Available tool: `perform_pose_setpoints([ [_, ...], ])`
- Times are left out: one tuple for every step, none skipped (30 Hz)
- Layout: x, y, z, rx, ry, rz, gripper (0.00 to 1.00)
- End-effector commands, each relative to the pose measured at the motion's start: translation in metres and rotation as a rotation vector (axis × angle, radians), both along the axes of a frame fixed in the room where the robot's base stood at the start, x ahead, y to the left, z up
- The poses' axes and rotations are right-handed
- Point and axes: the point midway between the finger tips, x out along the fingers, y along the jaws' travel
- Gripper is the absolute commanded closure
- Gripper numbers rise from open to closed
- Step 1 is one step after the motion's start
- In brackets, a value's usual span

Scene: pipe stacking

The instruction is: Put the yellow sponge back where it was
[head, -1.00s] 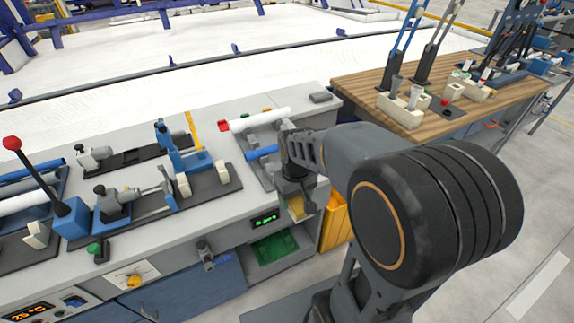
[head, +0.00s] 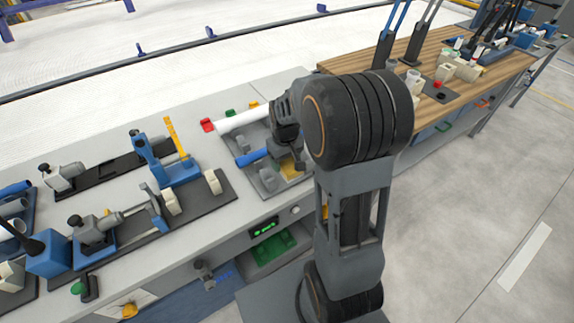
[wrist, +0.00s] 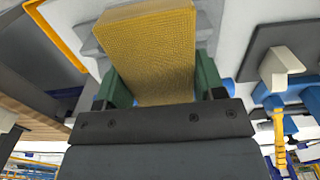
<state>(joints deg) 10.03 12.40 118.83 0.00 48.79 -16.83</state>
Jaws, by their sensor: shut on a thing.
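The yellow sponge (wrist: 150,55) fills the middle of the wrist view, held between the green finger pads of my gripper (wrist: 160,92). In the head view a small part of the sponge (head: 291,168) shows below my gripper (head: 298,164), over the right front part of the grey tray (head: 270,190) on the bench. Whether the sponge touches the tray or hangs above it I cannot tell. My arm hides part of the tray's right side.
A blue pipe (head: 252,158) and a white pipe with a red end (head: 240,119) lie at the tray. Clamp fixtures (head: 180,170) stand to the left on the bench. An open drawer with a green bin (head: 268,250) sits below. A wooden table (head: 450,105) stands right.

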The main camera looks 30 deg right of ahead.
Motion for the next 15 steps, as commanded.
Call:
perform_pose_setpoints([
  [0.008,-0.005,-0.010,0.001,0.005,-0.001,0.59],
  [0.011,-0.007,-0.016,0.001,0.005,-0.001,0.59],
  [0.016,-0.010,-0.023,0.001,0.004,-0.002,0.59],
  [0.019,-0.012,-0.027,0.001,0.005,-0.002,0.59],
  [0.023,-0.014,-0.031,0.001,0.003,-0.002,0.59],
  [0.026,-0.016,-0.036,0.001,0.002,-0.001,0.59],
  [0.029,-0.018,-0.040,0.001,0.003,-0.001,0.59],
  [0.031,-0.019,-0.043,0.001,0.002,-0.001,0.59],
  [0.033,-0.021,-0.046,0.001,0.002,-0.002,0.59],
  [0.035,-0.022,-0.048,0.000,0.001,-0.002,0.59],
  [0.036,-0.023,-0.050,0.000,0.000,-0.003,0.59],
  [0.037,-0.024,-0.051,0.000,0.000,-0.003,0.59],
  [0.038,-0.024,-0.052,0.000,-0.001,-0.003,0.59],
  [0.039,-0.025,-0.053,0.000,-0.001,-0.004,0.59],
  [0.039,-0.025,-0.054,0.000,-0.001,-0.004,0.59],
])
